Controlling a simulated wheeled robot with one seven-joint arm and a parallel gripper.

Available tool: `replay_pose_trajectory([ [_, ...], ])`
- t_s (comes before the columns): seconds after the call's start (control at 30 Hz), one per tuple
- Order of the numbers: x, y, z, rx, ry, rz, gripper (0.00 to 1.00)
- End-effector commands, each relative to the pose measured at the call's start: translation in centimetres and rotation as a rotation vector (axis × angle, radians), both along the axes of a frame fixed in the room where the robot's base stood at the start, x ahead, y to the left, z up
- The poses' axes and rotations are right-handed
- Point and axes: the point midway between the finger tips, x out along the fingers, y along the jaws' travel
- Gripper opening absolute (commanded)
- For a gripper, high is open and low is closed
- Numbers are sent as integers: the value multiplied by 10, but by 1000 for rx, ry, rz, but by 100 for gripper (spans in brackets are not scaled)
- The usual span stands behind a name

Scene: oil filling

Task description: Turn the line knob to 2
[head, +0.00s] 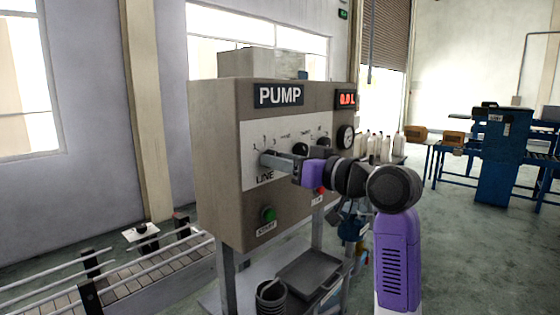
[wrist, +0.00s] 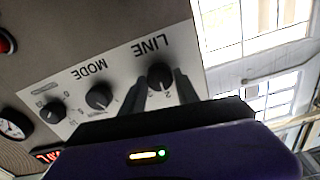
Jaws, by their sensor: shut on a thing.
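The line knob (wrist: 160,75) is a round black knob beside the LINE label on the pump's pale panel (wrist: 125,68), seen upside down in the wrist view. My gripper (wrist: 162,88) is shut on this knob, one finger on each side. In the head view my gripper (head: 266,159) reaches the panel from the right, just above the LINE label, and hides the knob there. A "2" shows near the knob in the wrist view. Which number the knob points at, I cannot tell.
The mode knob (wrist: 98,95) and another black knob (wrist: 52,112) sit beside it. The display (head: 346,99) reads 0.0 L above a gauge (head: 346,137). A green START button (head: 268,214) and red button (head: 320,191) are below. A bucket (head: 270,296) stands beneath.

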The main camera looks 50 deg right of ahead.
Motion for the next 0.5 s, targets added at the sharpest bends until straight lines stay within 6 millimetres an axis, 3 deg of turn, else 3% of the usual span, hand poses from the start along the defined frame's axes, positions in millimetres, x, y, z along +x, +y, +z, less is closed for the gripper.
replay_pose_trajectory([
  [0.03, 0, 0, -1, 0, 2, 0, 39],
  [0.13, 0, 0, -1, 0, 1, 0, 59],
  [0.5, -3, 0, 0, -1, -1, 0, 59],
])
